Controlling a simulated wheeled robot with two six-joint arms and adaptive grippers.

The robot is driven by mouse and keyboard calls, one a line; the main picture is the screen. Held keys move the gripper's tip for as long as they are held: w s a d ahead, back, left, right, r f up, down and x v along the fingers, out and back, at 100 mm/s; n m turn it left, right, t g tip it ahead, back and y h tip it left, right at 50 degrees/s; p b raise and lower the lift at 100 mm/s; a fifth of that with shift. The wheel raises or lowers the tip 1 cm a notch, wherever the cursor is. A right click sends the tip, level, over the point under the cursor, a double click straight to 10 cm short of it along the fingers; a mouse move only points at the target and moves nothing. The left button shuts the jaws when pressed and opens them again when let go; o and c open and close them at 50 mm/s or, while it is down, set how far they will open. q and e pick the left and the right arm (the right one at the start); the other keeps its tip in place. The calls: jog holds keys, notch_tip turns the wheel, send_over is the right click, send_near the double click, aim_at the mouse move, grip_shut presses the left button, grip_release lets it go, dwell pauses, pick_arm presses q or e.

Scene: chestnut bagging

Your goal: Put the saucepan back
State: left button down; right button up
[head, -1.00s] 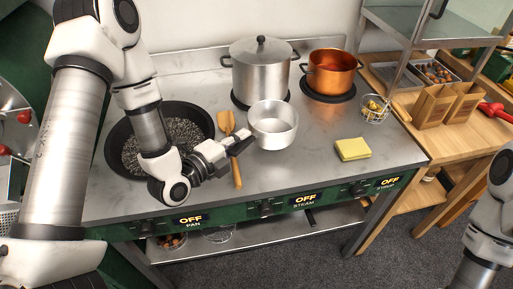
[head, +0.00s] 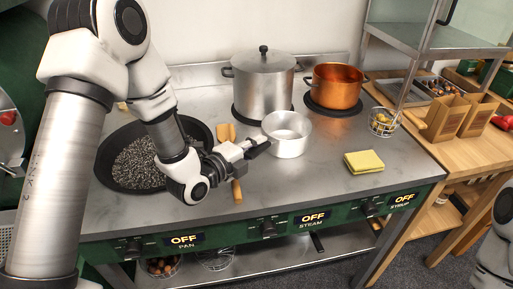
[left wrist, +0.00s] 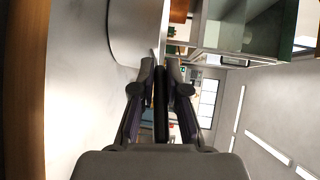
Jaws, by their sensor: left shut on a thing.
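The saucepan (head: 288,135) is a small silver pan with a dark handle. In the head view it is in front of the big lidded pot, at the middle of the steel counter (head: 325,205). My left gripper (head: 260,145) is shut on its handle, left of the pan body. I cannot tell whether the pan base touches the counter. My right gripper is outside the frames; only part of that arm shows at the right edge.
A lidded steel pot (head: 263,85) and a copper pot (head: 336,87) stand on burners behind. A dark pan of grey grains (head: 150,165) and a wooden spatula (head: 227,135) lie left. A yellow sponge (head: 364,161) and wire basket (head: 382,122) are right. Counter between saucepan and sponge is clear.

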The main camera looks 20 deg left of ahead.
pick_arm(q)
jog(key=shift+s+f, duration=0.1)
jog(key=shift+s, duration=0.05)
jog(key=c, duration=1.2)
grip_release()
jog(key=shift+r, duration=0.2)
jog(key=v, duration=0.4)
jog(key=shift+b, duration=0.35)
jog(key=p+v, duration=0.8)
jog(key=p, duration=0.3)
